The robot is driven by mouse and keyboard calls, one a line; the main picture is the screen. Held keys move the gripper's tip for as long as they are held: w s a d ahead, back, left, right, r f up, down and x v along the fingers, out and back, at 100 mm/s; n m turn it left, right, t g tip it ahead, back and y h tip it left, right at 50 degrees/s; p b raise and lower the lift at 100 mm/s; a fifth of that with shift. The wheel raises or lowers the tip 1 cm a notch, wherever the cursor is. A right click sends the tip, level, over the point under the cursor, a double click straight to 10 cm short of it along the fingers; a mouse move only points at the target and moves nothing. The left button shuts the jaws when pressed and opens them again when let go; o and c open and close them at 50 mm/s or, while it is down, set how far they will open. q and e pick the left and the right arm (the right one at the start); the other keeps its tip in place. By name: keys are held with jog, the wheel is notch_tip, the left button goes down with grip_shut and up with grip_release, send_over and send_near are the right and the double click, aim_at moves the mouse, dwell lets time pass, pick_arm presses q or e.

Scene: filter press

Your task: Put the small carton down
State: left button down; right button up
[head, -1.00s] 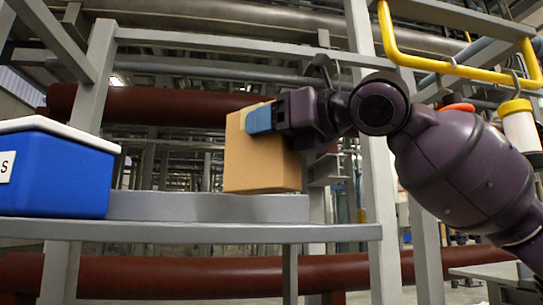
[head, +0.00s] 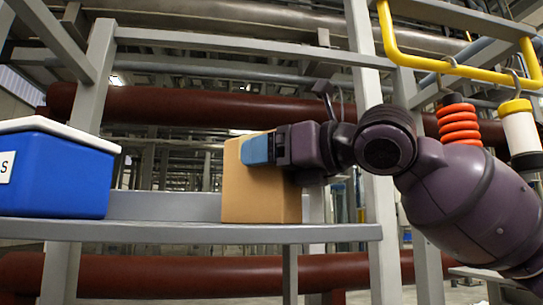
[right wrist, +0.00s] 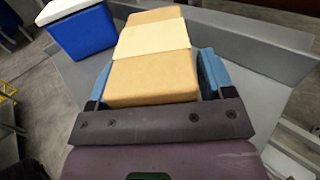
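The small carton (head: 262,197) is a plain brown box, upright at the right part of a grey shelf (head: 170,232). Its bottom edge meets the shelf top in the head view. My right gripper (head: 262,149) reaches in from the right, with a blue finger against the carton's near upper face. In the right wrist view the carton (right wrist: 150,78), with a paler band across its top, sits between the two blue fingers of this gripper (right wrist: 155,80). The fingers look closed on its sides. My left gripper is not in view.
A blue bin (head: 55,175) with a white rim stands on the shelf at the left, with a clear stretch between it and the carton. A grey upright post is just right of the carton. A yellow rail (head: 450,68) with hanging items is at upper right.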

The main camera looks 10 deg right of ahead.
jog(key=shift+o, duration=0.6)
jog(key=shift+r, duration=0.1)
jog(key=shift+d, duration=0.1)
jog(key=b+v, duration=0.2)
jog(key=v, duration=0.9)
jog(key=shift+s+d, duration=0.25)
jog(key=shift+s, duration=0.1)
